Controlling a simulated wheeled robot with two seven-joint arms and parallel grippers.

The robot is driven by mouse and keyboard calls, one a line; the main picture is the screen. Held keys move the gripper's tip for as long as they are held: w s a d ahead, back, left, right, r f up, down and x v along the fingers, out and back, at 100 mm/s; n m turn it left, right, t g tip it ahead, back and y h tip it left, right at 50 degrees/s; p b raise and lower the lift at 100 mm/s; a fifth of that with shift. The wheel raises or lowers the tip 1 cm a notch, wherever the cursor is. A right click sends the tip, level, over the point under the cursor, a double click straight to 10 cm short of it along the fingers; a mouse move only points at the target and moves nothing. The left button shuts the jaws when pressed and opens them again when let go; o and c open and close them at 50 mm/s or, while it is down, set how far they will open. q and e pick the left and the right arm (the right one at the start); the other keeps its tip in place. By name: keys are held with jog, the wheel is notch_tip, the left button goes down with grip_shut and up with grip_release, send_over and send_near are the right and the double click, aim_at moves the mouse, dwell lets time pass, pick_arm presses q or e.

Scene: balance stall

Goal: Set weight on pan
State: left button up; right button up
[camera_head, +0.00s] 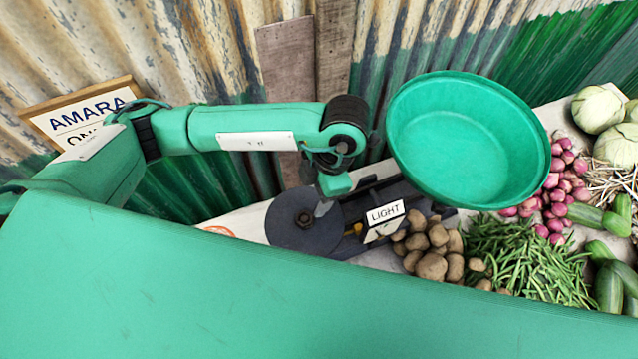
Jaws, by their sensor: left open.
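A dark round plate (290,228) with a small knob-like spot near its middle lies on the stall; it looks like the weight pan of the balance. A large green bowl-shaped pan (455,145) stands to the right, empty. My left gripper (324,208) comes down from above at the right edge of the dark plate. It is open, and I see nothing held in it. A small brass-yellow piece (356,229) shows just right of the plate; I cannot tell whether it is a weight. My right gripper is not in view.
A "LIGHT" sign (385,213) stands between the plate and potatoes (434,252). Green beans (525,258), onions (560,195), cucumbers (608,285) and cabbages (598,108) fill the right. Corrugated metal (190,50) closes the back. A broad green surface covers the foreground.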

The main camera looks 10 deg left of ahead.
pick_arm(q)
jog(key=shift+b+v, duration=0.35)
jog(key=shift+v, duration=1.3)
